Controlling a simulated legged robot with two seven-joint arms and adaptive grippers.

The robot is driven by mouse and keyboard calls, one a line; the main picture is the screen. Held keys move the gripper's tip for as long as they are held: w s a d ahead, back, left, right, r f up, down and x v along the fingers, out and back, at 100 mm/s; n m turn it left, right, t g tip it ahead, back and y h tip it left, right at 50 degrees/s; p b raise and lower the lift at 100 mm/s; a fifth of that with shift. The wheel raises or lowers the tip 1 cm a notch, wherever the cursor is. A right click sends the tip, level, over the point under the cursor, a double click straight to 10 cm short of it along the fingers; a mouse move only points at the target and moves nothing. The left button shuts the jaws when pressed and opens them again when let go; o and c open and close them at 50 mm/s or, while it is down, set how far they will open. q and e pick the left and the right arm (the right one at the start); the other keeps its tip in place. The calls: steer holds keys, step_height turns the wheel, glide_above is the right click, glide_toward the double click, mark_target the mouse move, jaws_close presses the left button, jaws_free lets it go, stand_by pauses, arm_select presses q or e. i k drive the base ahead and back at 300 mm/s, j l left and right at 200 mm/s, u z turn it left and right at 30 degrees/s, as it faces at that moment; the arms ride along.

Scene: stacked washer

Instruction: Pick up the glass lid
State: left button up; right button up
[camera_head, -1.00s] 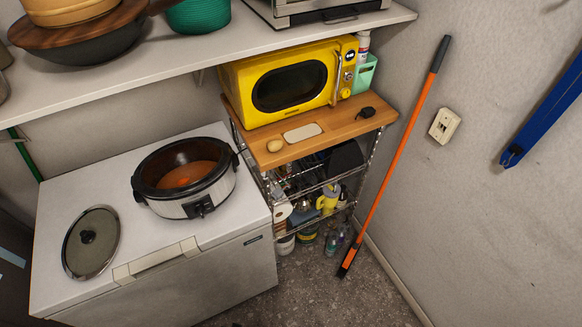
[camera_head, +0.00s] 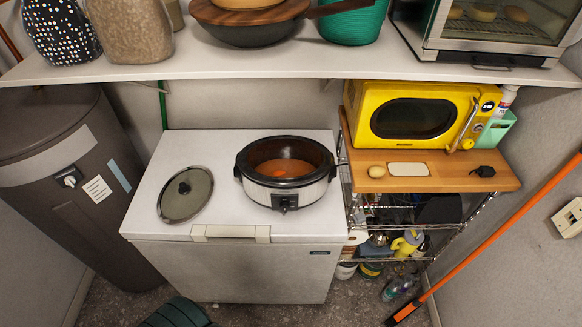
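The glass lid (camera_head: 185,195) is oval and tinted, with a dark knob (camera_head: 184,188) near its middle. It lies on the left part of the white chest freezer's top (camera_head: 225,160), with its knob up. The slow cooker (camera_head: 286,174), silver and black, stands open to the right of the lid and apart from it. It holds an orange-brown liquid. Neither of my grippers shows in the head view, so nothing is seen touching the lid.
A grey cylindrical tank (camera_head: 65,160) stands left of the freezer. A shelf (camera_head: 290,68) with pots and a toaster oven (camera_head: 490,30) overhangs the back. A wire rack with a yellow microwave (camera_head: 412,115) stands right. A dark green object (camera_head: 177,313) lies at the bottom edge.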

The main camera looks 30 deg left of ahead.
mark_target(187, 193)
steer(key=u, duration=2.05)
steer(key=j, duration=0.1)
